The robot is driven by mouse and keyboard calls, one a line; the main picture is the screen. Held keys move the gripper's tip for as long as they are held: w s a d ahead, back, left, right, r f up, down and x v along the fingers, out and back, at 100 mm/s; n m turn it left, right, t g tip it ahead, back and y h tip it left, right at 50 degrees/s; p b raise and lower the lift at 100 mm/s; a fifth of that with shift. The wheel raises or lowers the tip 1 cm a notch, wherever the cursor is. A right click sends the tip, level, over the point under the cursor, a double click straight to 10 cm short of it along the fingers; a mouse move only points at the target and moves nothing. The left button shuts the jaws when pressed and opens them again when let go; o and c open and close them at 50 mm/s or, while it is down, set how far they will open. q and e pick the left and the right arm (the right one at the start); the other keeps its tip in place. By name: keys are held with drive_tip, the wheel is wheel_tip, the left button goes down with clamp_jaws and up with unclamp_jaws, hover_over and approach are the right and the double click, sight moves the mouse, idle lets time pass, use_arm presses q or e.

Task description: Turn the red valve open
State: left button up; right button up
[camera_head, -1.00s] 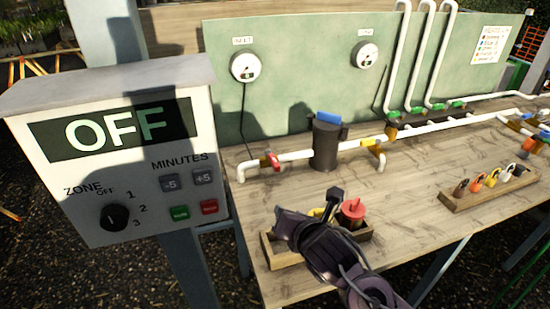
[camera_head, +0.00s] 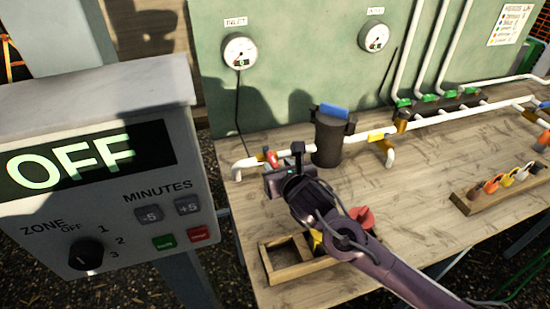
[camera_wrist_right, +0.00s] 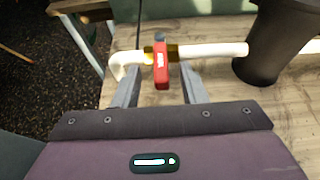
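The red valve handle (camera_head: 271,158) sits on the white pipe (camera_head: 245,162) at the left end of the run, left of the black filter housing. In the right wrist view the red handle (camera_wrist_right: 161,66) points toward me, across the pipe, over a brass-coloured body. My right gripper (camera_head: 285,172) is at the valve. In the wrist view its two fingers (camera_wrist_right: 160,82) stand apart, one on each side of the handle, with gaps between. My left gripper is not in view.
A black filter housing (camera_head: 331,138) with a blue top stands close right of the valve. A wooden tray (camera_head: 290,273) lies under my right arm. The grey control box (camera_head: 95,95) reading OFF stands at the left. A padlock rack (camera_head: 497,190) is at right.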

sight(274, 161)
drive_tip(key=x, duration=0.2)
drive_tip(key=shift+w+f, duration=0.1)
drive_tip(key=shift+w, duration=0.15)
drive_tip(key=shift+w+a+f, duration=0.1)
drive_tip(key=shift+w+f, duration=0.05)
drive_tip(key=shift+w, duration=0.15)
drive_tip(key=shift+f, duration=0.1)
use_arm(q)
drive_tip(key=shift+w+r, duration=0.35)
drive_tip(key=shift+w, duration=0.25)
use_arm(e)
drive_tip(key=shift+w, duration=0.1)
clamp_jaws()
